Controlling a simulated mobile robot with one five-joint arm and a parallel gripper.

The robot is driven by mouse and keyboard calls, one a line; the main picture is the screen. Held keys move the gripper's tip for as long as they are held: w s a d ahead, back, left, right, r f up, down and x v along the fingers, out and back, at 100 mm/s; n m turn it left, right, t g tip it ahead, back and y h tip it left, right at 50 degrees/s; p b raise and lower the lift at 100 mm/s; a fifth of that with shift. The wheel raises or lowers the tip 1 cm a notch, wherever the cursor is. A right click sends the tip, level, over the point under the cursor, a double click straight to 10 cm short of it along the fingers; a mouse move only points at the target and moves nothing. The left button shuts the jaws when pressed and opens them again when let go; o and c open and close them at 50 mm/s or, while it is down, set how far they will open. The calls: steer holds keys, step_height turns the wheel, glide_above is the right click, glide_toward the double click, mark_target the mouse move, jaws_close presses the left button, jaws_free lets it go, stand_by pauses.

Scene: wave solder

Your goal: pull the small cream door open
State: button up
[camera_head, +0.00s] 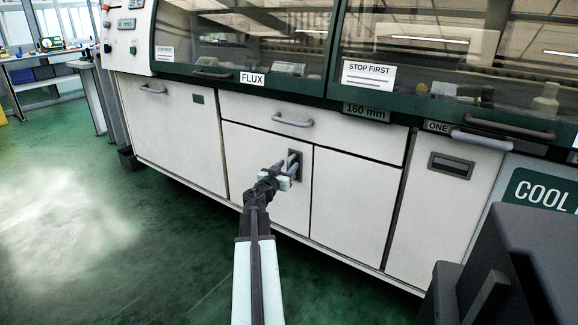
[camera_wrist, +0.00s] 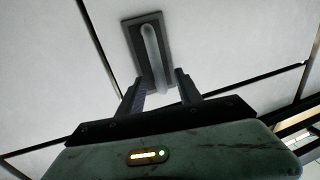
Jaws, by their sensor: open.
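The small cream door (camera_head: 245,158) is the low panel under the drawer, left of a wider cream panel, and it looks closed. It also fills much of the wrist view (camera_wrist: 70,90). Its handle (camera_wrist: 151,57) is a pale upright bar on a dark grey plate near the door's right edge. In the head view the handle plate (camera_head: 295,160) is partly covered by my gripper (camera_head: 289,167). In the wrist view my gripper (camera_wrist: 161,90) is open, its fingertips on either side of the bar's lower end. I cannot tell whether they touch it.
A cream drawer (camera_head: 250,110) with a bar handle lies above the door. A wide cream panel (camera_head: 350,205) stands to the right. A dark grey box-like object (camera_head: 530,255) is at the lower right. Green floor (camera_head: 120,240) is open at the left.

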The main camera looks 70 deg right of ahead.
steer(key=shift+d, duration=1)
jaws_close()
steer(key=shift+a, duration=0.1)
stand_by(0.4)
